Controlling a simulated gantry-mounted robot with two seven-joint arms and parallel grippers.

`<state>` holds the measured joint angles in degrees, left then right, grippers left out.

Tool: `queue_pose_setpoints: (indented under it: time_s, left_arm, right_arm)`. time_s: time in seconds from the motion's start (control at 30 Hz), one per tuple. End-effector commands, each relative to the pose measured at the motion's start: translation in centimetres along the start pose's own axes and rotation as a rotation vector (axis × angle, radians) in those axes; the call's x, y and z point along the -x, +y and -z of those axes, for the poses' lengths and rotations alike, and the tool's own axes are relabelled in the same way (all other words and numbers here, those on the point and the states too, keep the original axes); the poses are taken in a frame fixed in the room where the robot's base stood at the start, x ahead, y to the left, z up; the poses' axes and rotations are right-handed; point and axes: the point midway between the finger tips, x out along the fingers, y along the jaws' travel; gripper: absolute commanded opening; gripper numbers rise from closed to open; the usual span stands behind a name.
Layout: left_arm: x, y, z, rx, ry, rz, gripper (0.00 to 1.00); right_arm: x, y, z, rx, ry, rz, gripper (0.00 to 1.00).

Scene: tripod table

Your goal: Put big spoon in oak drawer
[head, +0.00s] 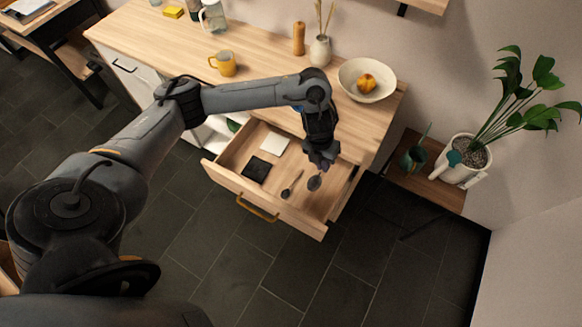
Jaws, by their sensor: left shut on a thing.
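My left gripper (321,160) is above the right part of the open oak drawer (230,180), pointing down. It is shut on the big spoon (314,183), whose dark bowl shows just below the fingers. The spoon's handle is mostly hidden by the gripper. The spoon is over the drawer's inside; I cannot tell whether it touches the drawer floor. A smaller dark spoon (288,190) lies in the drawer to the left of it. My right gripper is not in view.
The drawer also holds a black square (257,169) and a white square (274,144). On the counter (270,62) stand a yellow mug (224,63), a pepper mill (298,39), a vase (320,51) and a bowl (350,75). A potted plant (466,160) stands to the right.

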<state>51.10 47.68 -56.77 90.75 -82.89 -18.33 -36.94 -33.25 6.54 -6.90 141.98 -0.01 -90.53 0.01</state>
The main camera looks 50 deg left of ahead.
Motion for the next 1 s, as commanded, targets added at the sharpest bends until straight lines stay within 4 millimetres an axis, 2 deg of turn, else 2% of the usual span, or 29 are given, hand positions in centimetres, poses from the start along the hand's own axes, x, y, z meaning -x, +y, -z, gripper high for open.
queue_pose_setpoints:
  time_s: [0.03,0.1,0.2,0.47,0.8,1.0]
  left_arm:
    - [-1.8,1.3,0.8,0.011,0.004,-0.003,0.00]
    - [-4.5,2.4,1.4,0.016,0.000,-0.004,0.00]
    - [-6.5,2.8,1.4,0.016,-0.004,-0.002,0.00]
    - [-9.4,3.3,1.4,0.016,-0.005,-0.002,0.00]
    - [-14.4,4.4,1.5,0.015,-0.003,-0.003,0.00]
    - [-15.5,4.5,1.4,0.015,-0.005,-0.002,0.00]
  right_arm:
    - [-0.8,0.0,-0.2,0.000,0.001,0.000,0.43]
    - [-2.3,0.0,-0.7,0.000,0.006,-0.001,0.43]
    - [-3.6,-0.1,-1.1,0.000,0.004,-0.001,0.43]
    - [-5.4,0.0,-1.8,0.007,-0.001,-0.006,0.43]
    - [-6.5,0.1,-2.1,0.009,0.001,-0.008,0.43]
    - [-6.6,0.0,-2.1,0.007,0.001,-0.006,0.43]
